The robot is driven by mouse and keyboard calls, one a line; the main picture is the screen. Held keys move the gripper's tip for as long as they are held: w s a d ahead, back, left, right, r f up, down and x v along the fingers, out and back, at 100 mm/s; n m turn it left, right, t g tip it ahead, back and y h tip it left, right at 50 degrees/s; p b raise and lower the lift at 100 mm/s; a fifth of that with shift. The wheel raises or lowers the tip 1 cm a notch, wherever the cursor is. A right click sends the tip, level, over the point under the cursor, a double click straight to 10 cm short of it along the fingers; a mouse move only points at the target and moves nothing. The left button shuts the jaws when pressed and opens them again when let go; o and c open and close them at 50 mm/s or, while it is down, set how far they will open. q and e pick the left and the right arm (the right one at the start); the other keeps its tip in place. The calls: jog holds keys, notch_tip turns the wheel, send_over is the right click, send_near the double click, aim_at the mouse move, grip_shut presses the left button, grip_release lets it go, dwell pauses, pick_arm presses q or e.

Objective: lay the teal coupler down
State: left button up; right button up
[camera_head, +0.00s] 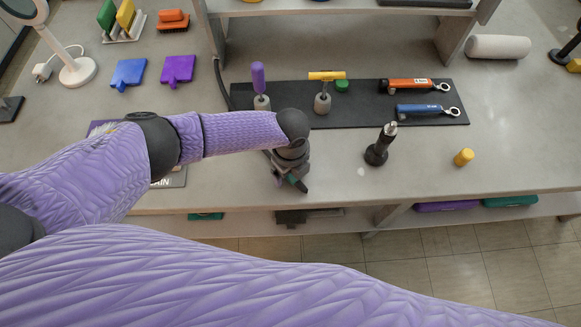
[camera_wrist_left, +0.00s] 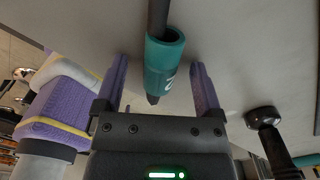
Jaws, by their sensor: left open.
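The teal coupler (camera_wrist_left: 165,64) shows in the left wrist view as a short teal sleeve with a pale mark, around a dark rod. A dark tip sticks out of its near end. My left gripper (camera_wrist_left: 158,66) is open, with one finger on each side of the coupler and a visible gap at both sides. In the head view my left gripper (camera_head: 297,187) is near the front edge of the table, partly hidden by its own wrist; only a small teal patch shows there. My right gripper is in neither view.
A black upright tool (camera_head: 377,152) and a yellow cylinder (camera_head: 464,157) stand right of the gripper. Behind lies a dark mat (camera_head: 372,117) with a purple-handled tool (camera_head: 258,78), a yellow-topped tool (camera_head: 326,77), an orange tool (camera_head: 408,84) and a blue tool (camera_head: 420,110).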

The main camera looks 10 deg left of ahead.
pick_arm(q)
jog(key=shift+o, duration=0.9)
notch_tip(320, 180, up, 7)
jog(key=p, duration=0.6)
jog(key=shift+r+p, duration=0.15)
jog(key=shift+p, duration=0.25)
jog(key=shift+f, duration=0.2)
jog(key=shift+s, duration=0.1)
